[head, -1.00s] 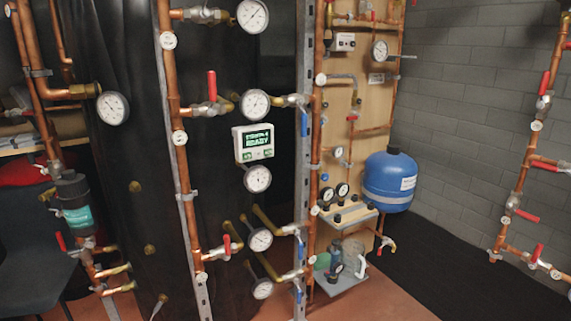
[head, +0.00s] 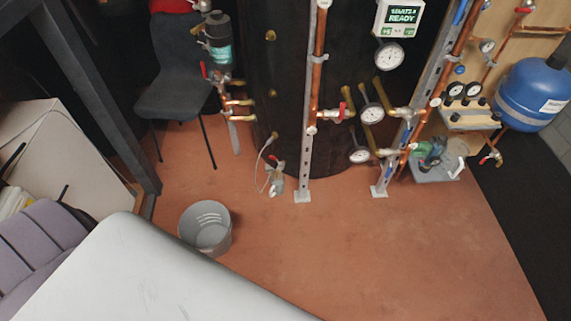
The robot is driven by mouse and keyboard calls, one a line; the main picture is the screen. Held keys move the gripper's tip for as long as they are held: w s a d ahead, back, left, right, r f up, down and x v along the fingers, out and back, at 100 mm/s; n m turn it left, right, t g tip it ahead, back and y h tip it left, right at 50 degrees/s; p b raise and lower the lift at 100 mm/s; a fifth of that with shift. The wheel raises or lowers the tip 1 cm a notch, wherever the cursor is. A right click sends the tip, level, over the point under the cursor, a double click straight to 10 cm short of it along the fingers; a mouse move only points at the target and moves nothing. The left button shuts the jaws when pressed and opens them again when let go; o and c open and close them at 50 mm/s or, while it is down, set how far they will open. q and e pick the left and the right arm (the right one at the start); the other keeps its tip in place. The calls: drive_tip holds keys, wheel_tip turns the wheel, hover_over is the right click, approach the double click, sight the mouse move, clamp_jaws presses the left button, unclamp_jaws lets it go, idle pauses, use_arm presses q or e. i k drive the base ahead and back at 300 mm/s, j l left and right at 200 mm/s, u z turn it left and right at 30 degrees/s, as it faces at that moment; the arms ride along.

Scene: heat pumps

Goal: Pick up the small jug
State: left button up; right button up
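A small pale, see-through jug-like vessel with a handle (head: 456,160) stands on a grey tray (head: 432,178) low at the right of the head view. The tray is fixed at the foot of the wooden pipe board. A dark and green pump (head: 432,158) sits beside the vessel on its left. The vessel is small in the picture, so I cannot be sure that it is the jug. Neither of my grippers is in view.
Copper pipes (head: 317,70) with valves and gauges stand before a black tank. A blue vessel (head: 533,95) hangs at right. A grey bucket (head: 206,229) and dark chair (head: 175,90) stand left. A pale surface (head: 150,280) fills the bottom left. Red floor (head: 400,255) is clear.

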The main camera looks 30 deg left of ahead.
sight(277, 186)
drive_tip(key=u, duration=0.95)
drive_tip(key=i+j+z, duration=0.15)
drive_tip(key=i, duration=0.25)
drive_tip(key=i+j+z, duration=0.15)
drive_tip(key=i, duration=0.2)
